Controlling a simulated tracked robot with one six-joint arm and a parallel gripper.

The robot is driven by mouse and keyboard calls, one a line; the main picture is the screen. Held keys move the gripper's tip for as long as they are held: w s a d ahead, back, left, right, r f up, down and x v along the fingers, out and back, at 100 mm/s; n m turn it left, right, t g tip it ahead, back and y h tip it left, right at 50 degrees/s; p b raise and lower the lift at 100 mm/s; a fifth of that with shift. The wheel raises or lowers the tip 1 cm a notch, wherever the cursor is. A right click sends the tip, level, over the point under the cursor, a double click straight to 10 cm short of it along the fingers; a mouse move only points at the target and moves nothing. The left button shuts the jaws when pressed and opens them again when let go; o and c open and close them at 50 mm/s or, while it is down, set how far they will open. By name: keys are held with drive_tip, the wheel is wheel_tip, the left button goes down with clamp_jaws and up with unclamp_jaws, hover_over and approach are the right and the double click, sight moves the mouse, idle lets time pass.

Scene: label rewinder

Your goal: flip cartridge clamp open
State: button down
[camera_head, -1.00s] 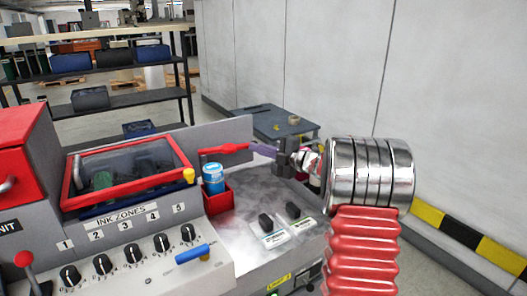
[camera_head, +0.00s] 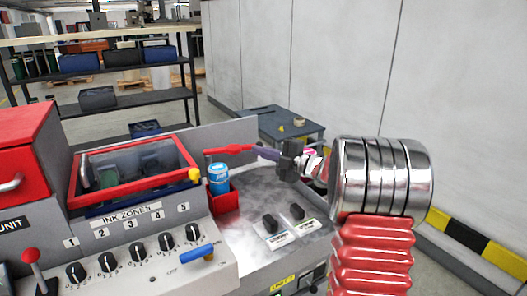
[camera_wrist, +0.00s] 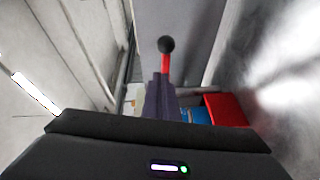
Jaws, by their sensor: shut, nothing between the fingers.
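A red lever arm (camera_head: 230,149) lies roughly level above a blue cartridge (camera_head: 218,180), which stands in a red holder (camera_head: 225,203) on the grey machine top. The wrist view shows a red stem with a black ball knob (camera_wrist: 166,45) beyond the fingers, and parts of the blue cartridge (camera_wrist: 195,115) and red holder (camera_wrist: 227,110) to the right. My gripper (camera_head: 262,152) is shut, its slim purple fingers pointing left, in line with the red lever. The wrist view shows the fingers (camera_wrist: 160,92) close together. I cannot tell whether they touch the lever.
A red-framed window cover (camera_head: 135,168), a row of ink knobs (camera_head: 137,249) and a blue-handled lever (camera_head: 195,253) are at the left. Two black switches (camera_head: 270,223) sit on the counter in front. A dark side table (camera_head: 262,122) stands behind, near the grey wall.

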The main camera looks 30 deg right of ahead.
drive_tip(key=v, duration=1)
drive_tip(key=shift+s+d, duration=0.1)
drive_tip(key=w+a+r+m+t+h, duration=0.1)
drive_tip(key=w+a+r+m+h, duration=0.2)
drive_tip(key=r+m+h, duration=0.3)
drive_tip(key=s+a+r+m+g+h, duration=0.2)
drive_tip(key=s+a+m+h, duration=0.2)
drive_tip(key=m+h, duration=0.15)
drive_tip(key=s+a+f+m+g+y, duration=0.1)
drive_tip(key=s+a+f+m+g, duration=0.2)
drive_tip(key=s+a+f, duration=0.2)
drive_tip(key=s+a+f+m+g+y, duration=0.2)
drive_tip(key=s+a+f, duration=0.3)
drive_tip(key=s+a, duration=0.4)
drive_tip(key=s+a+f+m+g+y, duration=0.1)
drive_tip(key=s+a+f+m+g, duration=0.3)
drive_tip(key=s, duration=1)
drive_tip(key=a, duration=0.3)
drive_tip(key=shift+s+a+f+y, duration=0.15)
drive_tip(key=shift+s+f+y, duration=0.05)
drive_tip(key=shift+f+y, duration=0.2)
